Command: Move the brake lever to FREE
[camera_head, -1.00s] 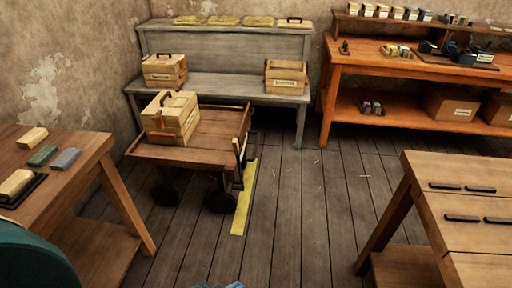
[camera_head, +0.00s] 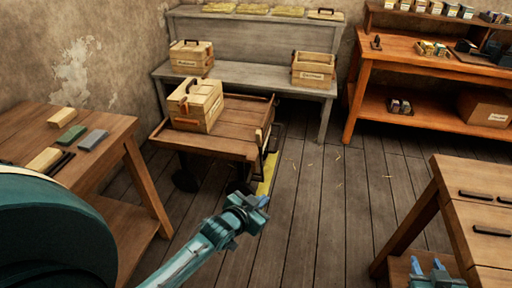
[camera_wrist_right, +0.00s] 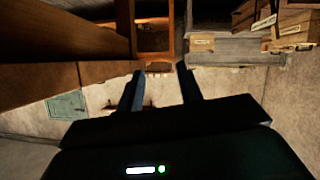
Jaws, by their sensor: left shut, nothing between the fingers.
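The wooden cart (camera_head: 225,146) stands left of centre in the head view with a crate (camera_head: 195,106) on its bed. My right gripper (camera_head: 427,264) is low at the bottom right, beside the right table. In the right wrist view its fingers (camera_wrist_right: 160,72) are apart with nothing between them.
A left table (camera_head: 105,125) carries several blocks. A grey bench (camera_head: 245,82) with crates stands behind the cart. An orange workbench (camera_head: 400,75) is at the back right, and a table (camera_head: 460,180) at the near right.

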